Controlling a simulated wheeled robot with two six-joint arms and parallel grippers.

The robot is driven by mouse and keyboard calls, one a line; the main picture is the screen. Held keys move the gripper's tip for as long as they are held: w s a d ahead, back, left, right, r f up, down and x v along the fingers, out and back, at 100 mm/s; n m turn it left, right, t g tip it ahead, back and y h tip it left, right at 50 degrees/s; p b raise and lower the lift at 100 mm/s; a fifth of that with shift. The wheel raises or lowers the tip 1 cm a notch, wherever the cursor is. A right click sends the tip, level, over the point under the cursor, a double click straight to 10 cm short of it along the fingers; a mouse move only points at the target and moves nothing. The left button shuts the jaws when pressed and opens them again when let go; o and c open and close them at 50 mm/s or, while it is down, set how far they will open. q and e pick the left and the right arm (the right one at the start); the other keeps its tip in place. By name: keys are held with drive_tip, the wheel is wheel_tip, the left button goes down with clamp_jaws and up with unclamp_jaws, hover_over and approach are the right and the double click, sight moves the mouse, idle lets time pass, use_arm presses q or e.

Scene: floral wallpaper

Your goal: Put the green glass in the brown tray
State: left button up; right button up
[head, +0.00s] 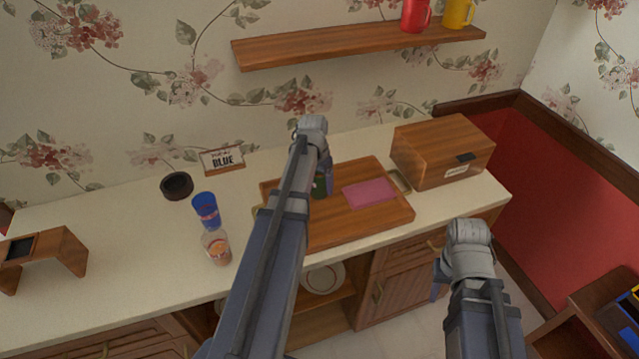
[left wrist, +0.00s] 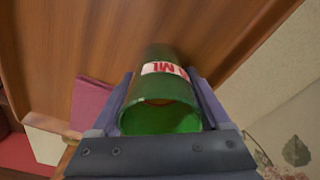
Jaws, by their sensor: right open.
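The green glass (head: 319,187) is between the fingers of my left gripper (head: 326,178), over the brown tray (head: 345,222) in the head view. In the left wrist view, the green glass (left wrist: 160,112) has a white label with red letters, and both fingers lie against its sides. My left gripper is shut on it. The brown wooden surface of the tray fills much of that view. I cannot tell whether the glass touches the tray. My left arm hides the tray's left part. My right gripper (head: 438,284) is open, in front of the counter and partly hidden by its wrist.
A pink slab (head: 370,193) lies on the tray. A wooden box (head: 440,150) stands at the right. A blue glass (head: 206,210), a clear glass (head: 216,246), a dark bowl (head: 177,185) and a "BLUE" sign (head: 222,160) are at left. A shelf (head: 350,45) hangs above.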

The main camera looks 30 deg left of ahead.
use_arm(q)
drive_tip(key=o, duration=0.3)
drive_tip(key=shift+r, duration=0.1)
wheel_tip(320, 180, up, 12)
drive_tip(key=s+p, duration=0.1)
drive_tip(key=p, duration=1.1)
drive_tip(key=shift+s, duration=0.25)
drive_tip(key=s+d, duration=0.5)
drive_tip(key=d, duration=0.5)
drive_tip(key=s+d+m+g+y, duration=0.1)
drive_tip(key=s+d, duration=0.4)
drive_tip(key=d, duration=0.5)
drive_tip(key=s+d+m, duration=0.1)
drive_tip(key=s+d, duration=0.4)
drive_tip(key=d, duration=0.5)
drive_tip(key=shift+s+d+g, duration=0.3)
